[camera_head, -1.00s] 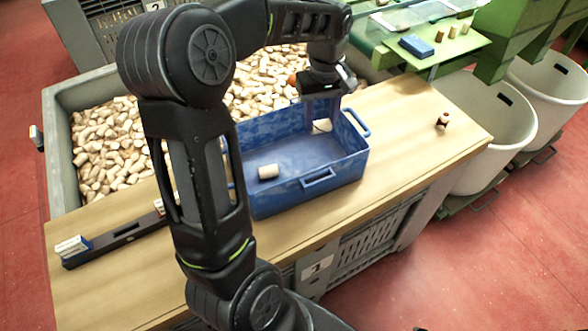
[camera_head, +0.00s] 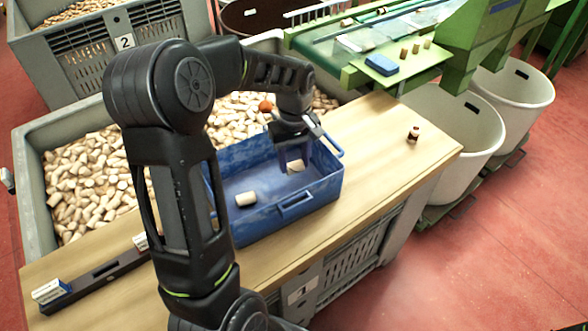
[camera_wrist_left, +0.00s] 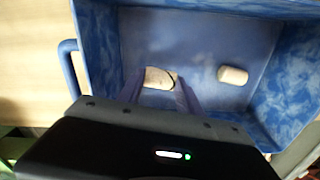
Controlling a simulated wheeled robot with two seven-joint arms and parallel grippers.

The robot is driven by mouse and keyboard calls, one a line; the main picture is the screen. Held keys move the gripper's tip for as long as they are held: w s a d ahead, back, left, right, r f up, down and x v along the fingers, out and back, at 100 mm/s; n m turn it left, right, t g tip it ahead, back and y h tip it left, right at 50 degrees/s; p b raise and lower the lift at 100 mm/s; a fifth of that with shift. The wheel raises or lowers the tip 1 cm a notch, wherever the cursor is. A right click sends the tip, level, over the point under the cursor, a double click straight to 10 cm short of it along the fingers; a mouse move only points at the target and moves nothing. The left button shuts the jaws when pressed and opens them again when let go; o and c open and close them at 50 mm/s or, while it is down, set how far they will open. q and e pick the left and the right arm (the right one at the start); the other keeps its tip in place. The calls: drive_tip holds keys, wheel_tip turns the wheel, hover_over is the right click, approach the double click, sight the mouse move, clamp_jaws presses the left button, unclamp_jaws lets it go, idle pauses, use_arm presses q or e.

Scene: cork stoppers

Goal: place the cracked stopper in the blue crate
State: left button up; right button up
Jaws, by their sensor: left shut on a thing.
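The blue crate (camera_head: 318,189) stands on the wooden bench top. My left gripper (camera_head: 294,168) reaches down inside the crate, near its far right corner. It is shut on a pale cork stopper (camera_head: 295,165). In the left wrist view this held stopper (camera_wrist_left: 158,78) shows between the two fingers (camera_wrist_left: 160,92), with a dark edge at its right end. Whether that is a crack I cannot tell. A second pale stopper (camera_head: 245,199) lies on the crate floor, apart from the gripper; it also shows in the left wrist view (camera_wrist_left: 233,75). My right gripper is not in view.
A grey bin of stoppers (camera_head: 30,200) stands behind the bench. A dark level-like bar (camera_head: 100,277) lies front left. White tubs (camera_head: 465,130) stand at right.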

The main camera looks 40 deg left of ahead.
sight(294, 163)
use_arm(q)
drive_tip(key=shift+f, duration=0.1)
drive_tip(key=shift+f, duration=1.75)
drive_tip(key=shift+f, duration=0.2)
drive_tip(key=o, duration=1.3)
drive_tip(key=shift+r, duration=0.15)
wheel_tip(294, 163, up, 12)
drive_tip(key=shift+r, duration=0.1)
